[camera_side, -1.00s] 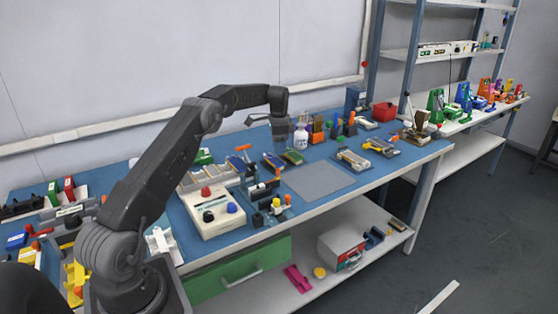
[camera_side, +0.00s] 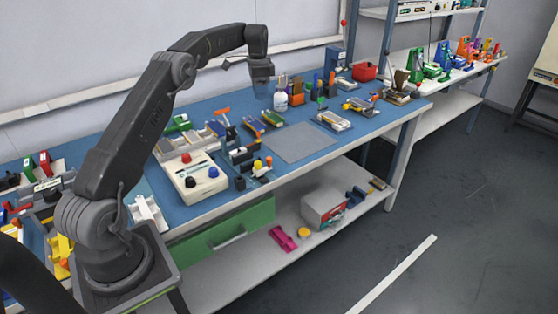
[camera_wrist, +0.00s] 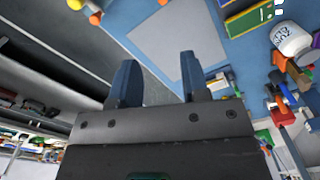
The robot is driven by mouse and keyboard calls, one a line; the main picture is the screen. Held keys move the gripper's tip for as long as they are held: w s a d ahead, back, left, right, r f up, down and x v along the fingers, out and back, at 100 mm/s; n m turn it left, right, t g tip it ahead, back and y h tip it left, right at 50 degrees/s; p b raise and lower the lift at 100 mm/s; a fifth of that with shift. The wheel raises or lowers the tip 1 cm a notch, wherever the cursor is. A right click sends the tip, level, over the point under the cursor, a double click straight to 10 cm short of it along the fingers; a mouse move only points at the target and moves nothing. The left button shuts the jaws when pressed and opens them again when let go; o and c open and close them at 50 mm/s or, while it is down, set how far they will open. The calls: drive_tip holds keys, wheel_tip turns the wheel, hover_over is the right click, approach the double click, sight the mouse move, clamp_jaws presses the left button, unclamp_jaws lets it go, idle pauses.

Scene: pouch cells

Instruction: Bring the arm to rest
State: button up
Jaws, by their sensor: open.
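My gripper (camera_side: 262,82) is in the side view, raised above the blue bench top, near the white bottle (camera_side: 281,98). In the wrist view my gripper (camera_wrist: 160,78) shows two dark fingers held apart with nothing between them. The arm is bent, rising from its base at the lower left and reaching over the bench. A grey mat (camera_side: 298,143) lies flat on the bench, in front of and below the gripper. The mat also shows in the wrist view (camera_wrist: 180,40).
A white box with coloured knobs (camera_side: 192,178) stands left of the mat. Cell-like packs (camera_side: 333,121) lie to its right. A red bin (camera_side: 364,72) and shelves (camera_side: 410,12) stand farther back. The lower shelf holds a grey-and-red box (camera_side: 324,206).

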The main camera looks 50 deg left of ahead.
drive_tip(key=s+d+r+n+t, duration=0.1)
drive_tip(key=s+d+r, duration=0.5)
drive_tip(key=d, duration=0.4)
drive_tip(key=s+d+r+n+t, duration=0.1)
drive_tip(key=s+d+r, duration=0.3)
drive_tip(key=d+r, duration=0.6)
drive_tip(key=s+d+f+n+t, duration=0.1)
drive_tip(key=s+d+f, duration=0.1)
drive_tip(key=s+d, duration=0.2)
drive_tip(key=s+d+f+n+t, duration=0.1)
drive_tip(key=s+d+f, duration=0.2)
drive_tip(key=s, duration=0.8)
drive_tip(key=s+d+f+n+t, duration=0.1)
drive_tip(key=s+d+f, duration=0.1)
drive_tip(key=s+d, duration=0.5)
drive_tip(key=shift+s+f, duration=0.25)
drive_tip(key=shift+s, duration=0.25)
